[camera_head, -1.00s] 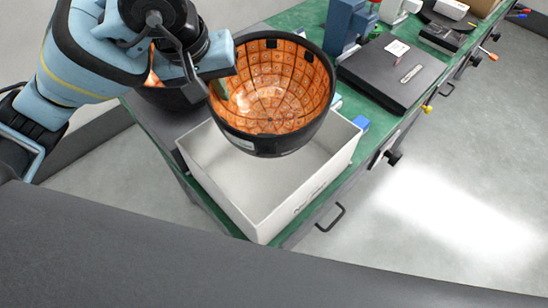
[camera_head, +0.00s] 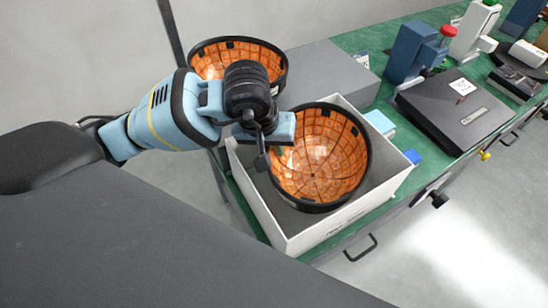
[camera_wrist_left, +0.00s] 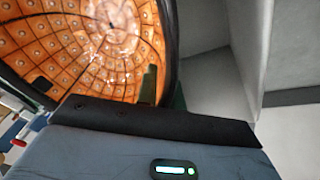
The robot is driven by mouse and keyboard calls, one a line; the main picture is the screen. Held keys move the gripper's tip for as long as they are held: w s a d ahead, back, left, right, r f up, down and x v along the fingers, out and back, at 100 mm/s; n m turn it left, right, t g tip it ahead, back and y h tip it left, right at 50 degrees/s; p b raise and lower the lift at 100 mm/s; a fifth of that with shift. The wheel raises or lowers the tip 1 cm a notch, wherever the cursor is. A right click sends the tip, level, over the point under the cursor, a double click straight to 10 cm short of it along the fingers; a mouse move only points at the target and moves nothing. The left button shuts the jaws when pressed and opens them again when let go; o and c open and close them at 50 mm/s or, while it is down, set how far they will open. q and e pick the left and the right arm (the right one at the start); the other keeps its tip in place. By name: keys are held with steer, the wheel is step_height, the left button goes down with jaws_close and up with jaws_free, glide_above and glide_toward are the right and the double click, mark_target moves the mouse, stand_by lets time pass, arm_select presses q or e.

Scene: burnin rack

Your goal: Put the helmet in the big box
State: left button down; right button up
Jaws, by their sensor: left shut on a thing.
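The helmet (camera_head: 315,165) is a black bowl with an orange tiled, dotted lining, its open side tilted up toward the head camera. It is in or just over the opening of the big white box (camera_head: 322,232); whether it touches the box floor is hidden. My left gripper (camera_head: 274,140) is shut on the helmet's rim at its left side. In the left wrist view the helmet's orange lining (camera_wrist_left: 80,45) fills the upper left, with one finger by the rim. My right gripper is not in view.
A second orange-lined helmet (camera_head: 225,62) stands behind my left wrist. A grey box (camera_head: 330,65) lies behind the white box. A black laptop-like case (camera_head: 455,105) and a blue device (camera_head: 408,50) are to the right on the green bench.

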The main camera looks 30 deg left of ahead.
arm_select(q)
steer(key=shift+f, duration=2.15)
steer(key=shift+f, duration=0.2)
steer(key=c, duration=1.5)
jaws_free()
steer(key=shift+c, duration=0.2)
steer(key=v, duration=1.2)
steer(key=shift+r, duration=0.15)
